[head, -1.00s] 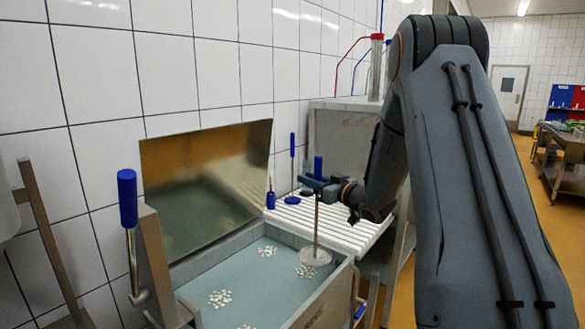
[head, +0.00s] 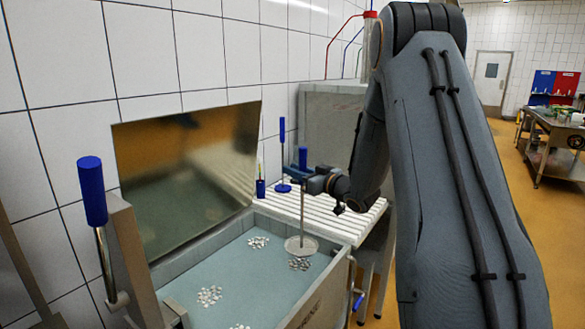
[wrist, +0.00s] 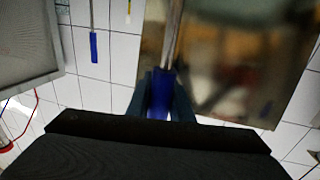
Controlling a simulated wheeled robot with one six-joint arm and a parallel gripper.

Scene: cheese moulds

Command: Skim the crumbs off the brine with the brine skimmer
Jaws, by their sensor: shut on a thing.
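The brine skimmer has a blue handle (head: 302,157), a thin upright rod (head: 302,212) and a round pale disc (head: 300,246). My gripper (head: 314,184) is shut on the handle, which also shows between the fingers in the wrist view (wrist: 158,97). The disc is at the far right corner of the brine bath (head: 336,272), at or just above the surface; I cannot tell which. White crumbs float in several patches: one just in front of the disc (head: 299,265), one to its left (head: 258,242), others nearer me (head: 209,296).
A slatted white rack (head: 340,222) stands behind the bath, with a blue upright-handled tool (head: 282,150) and a small blue pot (head: 261,188) on it. A tilted metal lid (head: 185,180) backs the bath. A blue-handled lever (head: 92,190) rises at the left.

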